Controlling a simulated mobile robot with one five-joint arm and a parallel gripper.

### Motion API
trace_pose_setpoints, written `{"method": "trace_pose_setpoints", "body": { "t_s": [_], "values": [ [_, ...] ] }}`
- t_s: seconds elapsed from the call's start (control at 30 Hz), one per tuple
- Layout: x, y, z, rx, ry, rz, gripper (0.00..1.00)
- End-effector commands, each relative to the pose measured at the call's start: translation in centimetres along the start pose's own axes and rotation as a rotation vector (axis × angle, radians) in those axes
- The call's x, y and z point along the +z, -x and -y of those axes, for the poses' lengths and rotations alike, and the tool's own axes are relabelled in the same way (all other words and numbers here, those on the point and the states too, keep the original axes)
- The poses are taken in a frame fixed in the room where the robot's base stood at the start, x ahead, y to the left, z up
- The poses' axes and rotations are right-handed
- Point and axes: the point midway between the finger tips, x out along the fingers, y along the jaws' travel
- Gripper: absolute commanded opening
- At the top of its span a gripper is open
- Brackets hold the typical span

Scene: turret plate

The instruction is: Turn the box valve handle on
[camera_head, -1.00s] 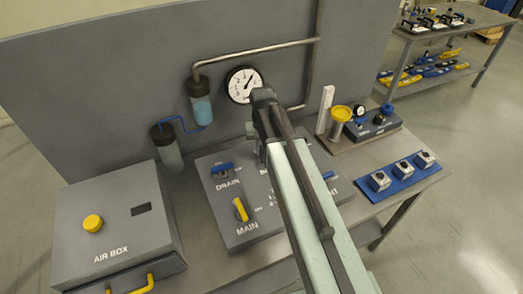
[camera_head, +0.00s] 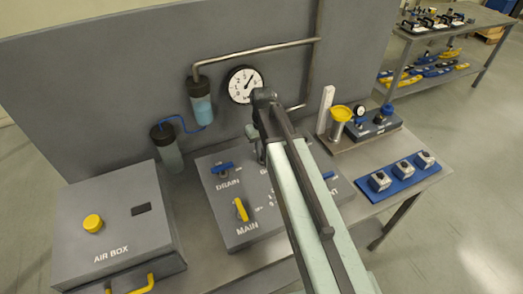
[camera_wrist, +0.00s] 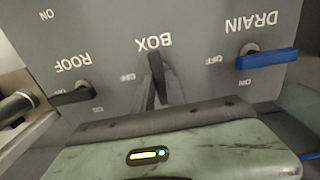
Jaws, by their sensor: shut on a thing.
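The BOX valve handle (camera_wrist: 156,74) is a dark lever under the upside-down BOX label in the wrist view. It runs nearly up and down the picture, slightly tilted, with an OFF mark to its left. My gripper (camera_wrist: 161,94) is shut on this lever, its grey fingers beside it. The lever's lower end and the BOX valve's ON mark cannot be made out. In the head view my arm covers the BOX valve and the fingertips.
The blue DRAIN handle (camera_wrist: 266,59) and the black ROOF handle (camera_wrist: 72,97) flank the BOX valve. The yellow MAIN handle (camera_head: 241,209) is on the same panel. A gauge (camera_head: 244,85) and pipe (camera_head: 255,49) are behind. The air box (camera_head: 115,225) stands left.

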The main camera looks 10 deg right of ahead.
Motion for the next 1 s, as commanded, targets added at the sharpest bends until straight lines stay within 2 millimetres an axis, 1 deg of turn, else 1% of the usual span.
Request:
{"method": "trace_pose_setpoints", "body": {
  "t_s": [0.13, 0.17, 0.2, 0.23, 0.53, 0.67, 0.77, 1.0],
  "values": [
    [0.0, 0.0, 0.0, 0.0, 0.002, 0.0, 0.0],
    [0.0, 0.0, 0.0, 0.0, 0.002, 0.0, 0.19],
    [0.0, 0.0, 0.0, 0.0, 0.002, 0.0, 0.3],
    [0.0, 0.0, 0.0, 0.0, 0.001, 0.0, 0.38],
    [0.0, 0.0, 0.0, 0.0, 0.0, 0.0, 0.38],
    [0.0, 0.8, 0.0, 0.0, 0.0, 0.0, 0.38],
    [0.0, 2.1, 0.0, 0.0, 0.0, 0.0, 0.38],
    [0.0, 6.7, 0.0, 0.0, 0.0, 0.0, 0.38]
  ]
}}
